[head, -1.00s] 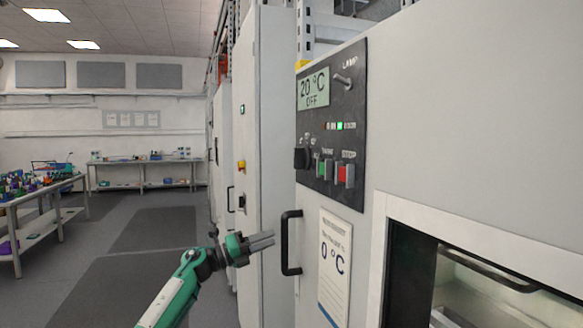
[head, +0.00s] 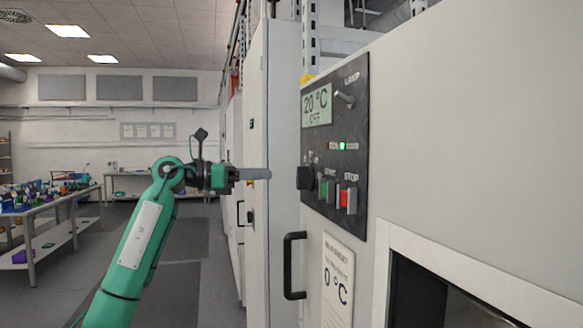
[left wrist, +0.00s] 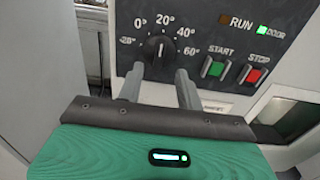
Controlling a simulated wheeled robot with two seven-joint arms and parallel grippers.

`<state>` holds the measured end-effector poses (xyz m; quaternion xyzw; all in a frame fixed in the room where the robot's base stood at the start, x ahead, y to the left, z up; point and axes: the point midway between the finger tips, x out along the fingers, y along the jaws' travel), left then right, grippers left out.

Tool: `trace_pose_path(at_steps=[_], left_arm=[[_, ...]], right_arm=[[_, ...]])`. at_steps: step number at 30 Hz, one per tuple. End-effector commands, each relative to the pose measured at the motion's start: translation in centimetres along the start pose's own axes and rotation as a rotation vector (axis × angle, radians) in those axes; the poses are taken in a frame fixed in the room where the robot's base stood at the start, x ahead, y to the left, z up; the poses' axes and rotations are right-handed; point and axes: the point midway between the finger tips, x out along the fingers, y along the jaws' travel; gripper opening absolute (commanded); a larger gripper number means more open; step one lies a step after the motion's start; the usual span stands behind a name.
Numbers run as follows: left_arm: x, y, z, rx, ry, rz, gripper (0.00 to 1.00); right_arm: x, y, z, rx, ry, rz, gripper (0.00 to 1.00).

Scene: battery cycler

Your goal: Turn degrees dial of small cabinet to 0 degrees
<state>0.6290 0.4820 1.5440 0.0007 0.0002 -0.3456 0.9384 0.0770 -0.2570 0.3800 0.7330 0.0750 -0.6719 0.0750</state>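The small cabinet's black dial (head: 305,178) sits low on the left of its dark control panel (head: 352,120). In the left wrist view the dial (left wrist: 160,48) is ringed by marks from -20° to 60°, and its white pointer line is up near the 20° mark. The display (head: 317,105) reads 20 °C, with OFF below. My left gripper (head: 266,174) is level with the dial, a short gap to its left. In the left wrist view its two fingers (left wrist: 160,73) are apart and empty, pointing at the dial's two sides. My right gripper is not in view.
Green START (left wrist: 215,68) and red STOP (left wrist: 256,75) buttons lie right of the dial. A lamp switch (head: 345,99) sticks out above. Open floor lies left.

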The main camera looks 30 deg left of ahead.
Motion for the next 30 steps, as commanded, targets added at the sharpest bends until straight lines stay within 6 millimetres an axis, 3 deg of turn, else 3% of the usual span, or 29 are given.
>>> trace_pose_path(at_steps=[6, 12, 24, 25, 30], left_arm=[[4.7, 0.0, 0.4, -0.004, -0.001, -0.004, 0.36], [7.3, 0.0, 0.2, -0.002, -0.001, -0.002, 0.36], [8.1, 0.0, 0.0, -0.002, -0.001, 0.0, 0.36], [8.1, 0.0, 0.0, -0.002, -0.001, 0.0, 0.34], [8.1, 0.0, 0.0, -0.002, -0.001, 0.0, 0.01]], right_arm=[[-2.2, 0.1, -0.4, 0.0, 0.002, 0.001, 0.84], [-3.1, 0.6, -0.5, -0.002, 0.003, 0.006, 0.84], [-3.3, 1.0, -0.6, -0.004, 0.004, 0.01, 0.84], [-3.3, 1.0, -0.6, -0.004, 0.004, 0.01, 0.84], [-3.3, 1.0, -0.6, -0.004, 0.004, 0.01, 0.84]])
